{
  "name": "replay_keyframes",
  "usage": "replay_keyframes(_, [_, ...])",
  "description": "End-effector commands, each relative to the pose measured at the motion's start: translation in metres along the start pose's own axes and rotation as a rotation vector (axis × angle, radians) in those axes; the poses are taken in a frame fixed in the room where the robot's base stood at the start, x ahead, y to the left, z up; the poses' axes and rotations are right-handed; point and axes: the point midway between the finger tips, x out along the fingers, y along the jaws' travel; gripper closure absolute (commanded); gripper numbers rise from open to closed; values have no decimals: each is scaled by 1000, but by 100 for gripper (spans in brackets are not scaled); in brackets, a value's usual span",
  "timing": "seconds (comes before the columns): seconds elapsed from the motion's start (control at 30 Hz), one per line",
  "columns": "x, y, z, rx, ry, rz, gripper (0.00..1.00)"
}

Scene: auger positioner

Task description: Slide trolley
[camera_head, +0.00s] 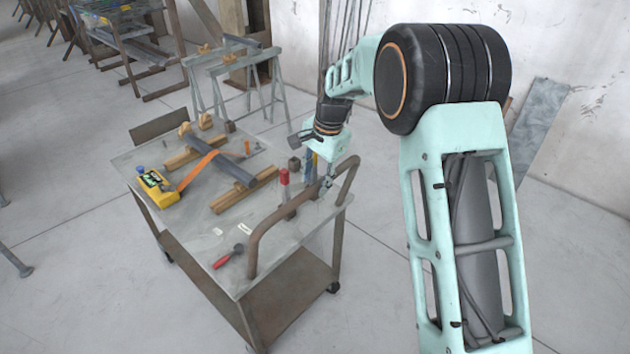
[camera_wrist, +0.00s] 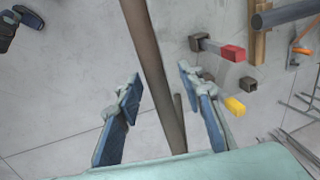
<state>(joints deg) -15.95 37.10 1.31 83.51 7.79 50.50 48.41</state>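The trolley (camera_head: 188,226) is a grey-topped table on castors with a brown lower shelf (camera_head: 285,295). A curved brown handle bar (camera_head: 252,258) rises at its near right edge. My gripper (camera_head: 325,184) is at the far part of this handle, partly hidden by my wrist in the head view. In the wrist view, my gripper (camera_wrist: 158,76) has its two blue-padded fingers spread apart. The brown bar (camera_wrist: 150,55) runs between them, with gaps visible on both sides. Whether the bar lies fully at fingertip depth is hard to tell.
On the trolley top are a yellow box (camera_head: 158,187), a dark pipe (camera_head: 232,169) on wooden blocks, an orange strap (camera_head: 198,170), and a red-handled tool (camera_head: 228,256). Sawhorses (camera_head: 235,80) stand behind. Grey floor (camera_head: 70,250) is clear at left.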

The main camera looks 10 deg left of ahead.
Motion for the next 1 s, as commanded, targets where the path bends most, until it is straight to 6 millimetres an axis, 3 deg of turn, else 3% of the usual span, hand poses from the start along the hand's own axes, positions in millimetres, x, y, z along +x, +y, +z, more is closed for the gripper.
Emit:
replay_keyframes(0.3, [-66, -1, -1, 0, 4, -6, 65])
replay_keyframes(0.5, [-99, -1, -1, 0, 3, -5, 65])
replay_keyframes(0.7, [-112, -1, 0, 0, 2, -4, 65])
replay_keyframes(1.0, [-114, -1, 0, -2, 3, -4, 65])
